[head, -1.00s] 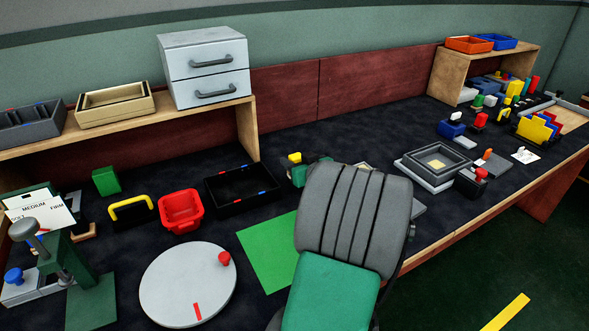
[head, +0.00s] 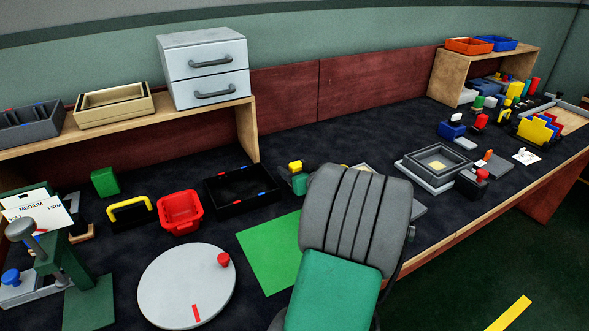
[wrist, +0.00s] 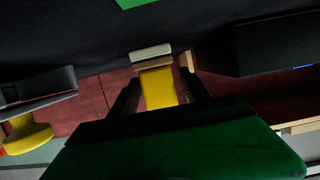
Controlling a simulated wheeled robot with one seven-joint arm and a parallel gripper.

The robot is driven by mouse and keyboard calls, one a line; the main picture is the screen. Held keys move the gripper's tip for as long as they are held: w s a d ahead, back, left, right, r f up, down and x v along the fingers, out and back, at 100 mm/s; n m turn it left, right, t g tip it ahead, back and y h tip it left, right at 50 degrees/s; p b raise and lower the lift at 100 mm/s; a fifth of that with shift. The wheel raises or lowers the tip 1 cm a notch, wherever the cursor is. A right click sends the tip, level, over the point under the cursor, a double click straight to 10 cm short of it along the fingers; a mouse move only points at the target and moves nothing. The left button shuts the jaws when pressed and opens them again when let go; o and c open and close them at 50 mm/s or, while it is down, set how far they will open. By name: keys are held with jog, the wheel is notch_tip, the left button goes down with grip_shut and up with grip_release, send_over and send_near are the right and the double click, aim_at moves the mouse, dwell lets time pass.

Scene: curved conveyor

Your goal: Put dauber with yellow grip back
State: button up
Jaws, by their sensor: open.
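In the wrist view a dauber with a yellow grip (wrist: 158,90) and a pale beige pad is between the fingers of my gripper (wrist: 160,78). The fingers stand apart on either side of the grip, and whether they touch it is hard to tell. In the head view a small yellow piece (head: 295,166), likely the same dauber, shows just left of my grey and green arm (head: 350,220). The arm hides most of the gripper there.
A black tray (head: 210,203) and a red bin (head: 180,208) lie to the left. A green mat (head: 262,256) and a round grey disc (head: 180,300) are in front. A wooden shelf (head: 247,135) with grey drawers (head: 205,70) stands behind. Grey square trays (head: 410,172) lie to the right.

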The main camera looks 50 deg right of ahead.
jog(key=shift+s+r, duration=0.1)
jog(key=shift+r, duration=0.2)
jog(key=p+v, duration=0.1)
jog(key=v, duration=1)
jog(key=shift+f, duration=0.1)
jog(key=shift+s+a, duration=0.25)
jog(key=shift+s, duration=0.1)
